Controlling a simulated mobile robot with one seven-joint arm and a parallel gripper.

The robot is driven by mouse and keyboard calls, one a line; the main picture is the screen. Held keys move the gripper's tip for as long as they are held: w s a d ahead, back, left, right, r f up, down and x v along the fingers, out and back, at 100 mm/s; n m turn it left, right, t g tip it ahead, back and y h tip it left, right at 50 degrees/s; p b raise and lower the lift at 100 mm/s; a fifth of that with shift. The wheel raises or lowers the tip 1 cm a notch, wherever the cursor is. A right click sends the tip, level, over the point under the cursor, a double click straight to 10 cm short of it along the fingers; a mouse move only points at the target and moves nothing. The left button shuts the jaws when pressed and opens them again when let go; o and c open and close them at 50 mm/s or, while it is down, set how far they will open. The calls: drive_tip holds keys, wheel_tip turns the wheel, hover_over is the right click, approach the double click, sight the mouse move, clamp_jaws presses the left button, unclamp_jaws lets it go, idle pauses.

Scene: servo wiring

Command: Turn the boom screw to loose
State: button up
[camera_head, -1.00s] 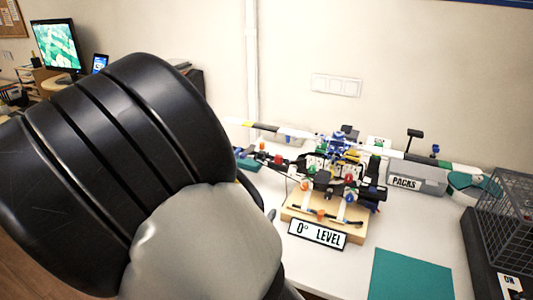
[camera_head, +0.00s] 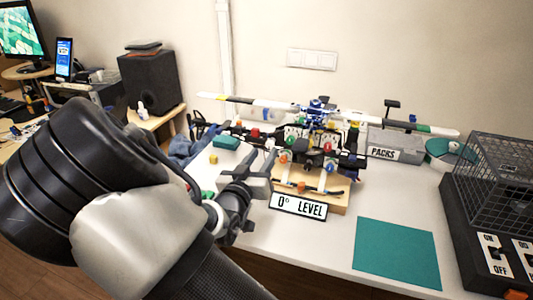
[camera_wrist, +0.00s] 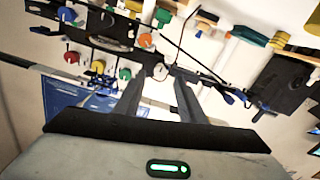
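The helicopter rig (camera_head: 318,150) stands on a wooden base (camera_head: 330,203) on the white table, with red, green, orange and blue knobs and a long boom (camera_head: 385,123) across its top. I cannot tell which knob is the boom screw. My gripper (camera_head: 264,158) is at the left front of the rig, its fingers pointing towards it. In the wrist view my gripper (camera_wrist: 158,80) is open, its two fingers apart with nothing clearly held. A small pale round part (camera_wrist: 160,72) shows between the fingertips; an orange knob (camera_wrist: 145,41) lies just beyond. Whether the fingers touch anything is unclear.
A "0° LEVEL" sign (camera_head: 298,205) stands before the base. A grey PACKS box (camera_head: 397,146) is behind right. A wire cage (camera_head: 492,185) and black ON/OFF box (camera_head: 465,218) stand at the right. A green mat (camera_head: 397,252) lies on clear table front right.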

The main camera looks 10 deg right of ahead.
sight(269, 146)
drive_tip(key=shift+x, duration=1.9)
clamp_jaws()
